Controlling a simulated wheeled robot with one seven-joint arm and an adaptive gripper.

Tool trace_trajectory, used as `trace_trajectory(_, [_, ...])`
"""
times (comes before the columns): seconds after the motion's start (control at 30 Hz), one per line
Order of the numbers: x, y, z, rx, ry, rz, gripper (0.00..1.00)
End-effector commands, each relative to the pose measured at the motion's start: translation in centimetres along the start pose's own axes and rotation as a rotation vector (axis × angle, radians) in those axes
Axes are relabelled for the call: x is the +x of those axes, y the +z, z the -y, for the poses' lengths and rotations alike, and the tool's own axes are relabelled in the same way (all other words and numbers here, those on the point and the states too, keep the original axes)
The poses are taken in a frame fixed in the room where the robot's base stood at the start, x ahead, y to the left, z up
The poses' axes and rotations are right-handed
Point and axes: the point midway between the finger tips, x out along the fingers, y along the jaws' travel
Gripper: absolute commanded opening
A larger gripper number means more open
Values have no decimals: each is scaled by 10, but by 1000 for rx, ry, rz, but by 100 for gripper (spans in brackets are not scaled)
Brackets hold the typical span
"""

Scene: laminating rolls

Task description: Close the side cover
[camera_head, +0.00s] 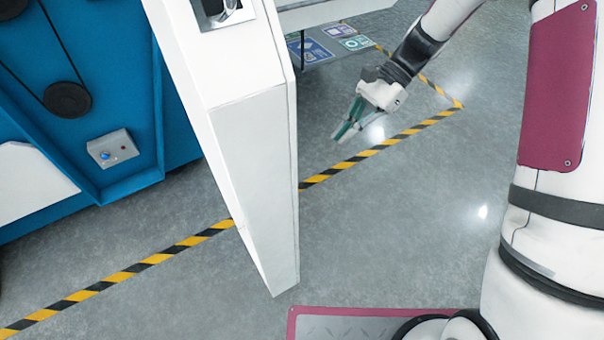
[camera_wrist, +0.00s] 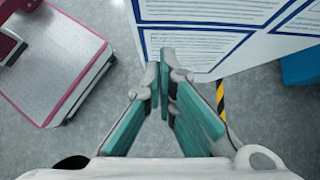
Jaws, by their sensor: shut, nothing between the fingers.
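The side cover (camera_head: 250,170) is a tall white panel that stands open, swung out from the blue machine (camera_head: 105,70) across the floor. A dark latch or handle (camera_head: 222,10) sits near its top. My gripper (camera_head: 340,136) is shut and empty, to the right of the cover in the head view and apart from it. In the wrist view, my gripper's fingers (camera_wrist: 165,78) meet in front of a white panel with printed sheets (camera_wrist: 235,28), which looks like the cover's outer face. The exact gap to it is hard to tell.
Inside the open machine are a belt with a round black pulley (camera_head: 68,99) and a small grey switch box (camera_head: 112,148). Yellow-black tape (camera_head: 160,257) runs along the floor. The grey floor (camera_head: 390,220) right of the cover is clear.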

Motion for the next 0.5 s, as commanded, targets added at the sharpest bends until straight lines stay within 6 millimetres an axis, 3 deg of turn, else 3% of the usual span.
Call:
trace_trajectory(0.23, [21,-4,2,11,1,10,0])
trace_trajectory(0.5, [73,-4,2,9,3,9,0])
